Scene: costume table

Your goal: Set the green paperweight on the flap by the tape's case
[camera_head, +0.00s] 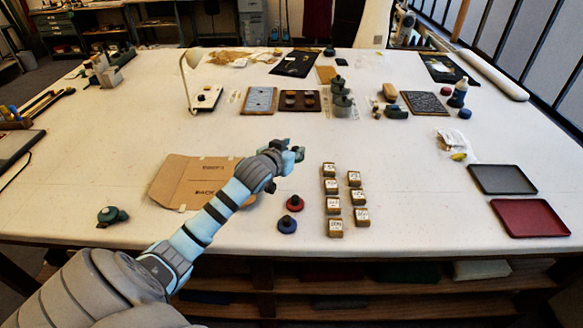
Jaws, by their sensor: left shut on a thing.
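My left gripper (284,149) reaches over the middle of the table and is shut on the green paperweight (299,153). Only a small dark green part of it shows past the fingers. A brown cardboard piece (170,184) with printed words lies flat, left of the gripper and partly behind my arm. Its flaps and fold lines are hard to tell apart. A dark teal rounded thing (112,215), apparently the tape's case, lies left of the cardboard's lower left corner, apart from it. My right gripper is not in view.
A red paperweight (294,203) and a blue one (287,225) stand near the front edge. Several small labelled blocks (333,205) stand in two columns to their right. A grey tray (502,179) and a red tray (529,218) lie at the right. A lamp (190,75) stands farther back.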

